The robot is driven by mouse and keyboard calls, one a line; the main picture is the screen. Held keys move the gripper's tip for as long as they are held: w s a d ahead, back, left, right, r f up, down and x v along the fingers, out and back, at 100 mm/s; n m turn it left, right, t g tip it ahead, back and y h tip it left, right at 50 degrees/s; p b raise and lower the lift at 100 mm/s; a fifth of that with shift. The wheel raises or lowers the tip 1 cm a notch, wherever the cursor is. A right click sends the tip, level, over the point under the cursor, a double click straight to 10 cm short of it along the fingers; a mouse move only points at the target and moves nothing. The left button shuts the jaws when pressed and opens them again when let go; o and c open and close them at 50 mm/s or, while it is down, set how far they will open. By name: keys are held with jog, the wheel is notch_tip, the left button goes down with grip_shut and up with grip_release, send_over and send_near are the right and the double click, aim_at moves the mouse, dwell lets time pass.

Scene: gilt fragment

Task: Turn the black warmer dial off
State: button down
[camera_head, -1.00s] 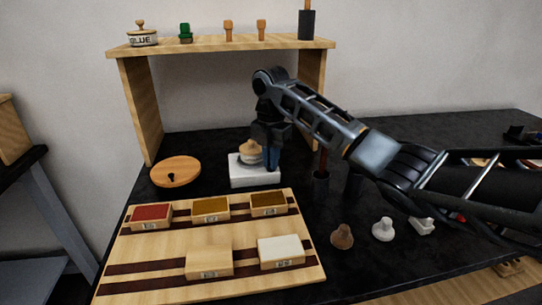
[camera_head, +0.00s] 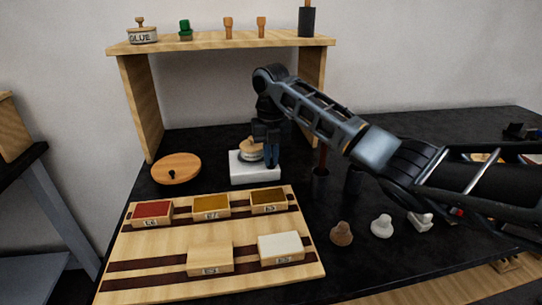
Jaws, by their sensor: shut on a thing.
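The white warmer block (camera_head: 249,180) stands on the black table near the middle. A round pot (camera_head: 251,152) with a wooden lid sits on top of it. My gripper (camera_head: 271,164) points down at the right part of the warmer, just right of the pot. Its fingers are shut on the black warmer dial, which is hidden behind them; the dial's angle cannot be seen.
A wooden tray (camera_head: 160,256) with several colored blocks lies in front of the warmer. A round wooden board (camera_head: 176,168) is at left. Several knob-shaped pieces (camera_head: 342,233) stand at the front right. A wooden shelf (camera_head: 220,45) rises behind.

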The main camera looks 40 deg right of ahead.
dwell(0.5)
jog(key=c, duration=1.2)
grip_release()
jog(key=shift+r, duration=0.1)
jog(key=shift+r, duration=3.8)
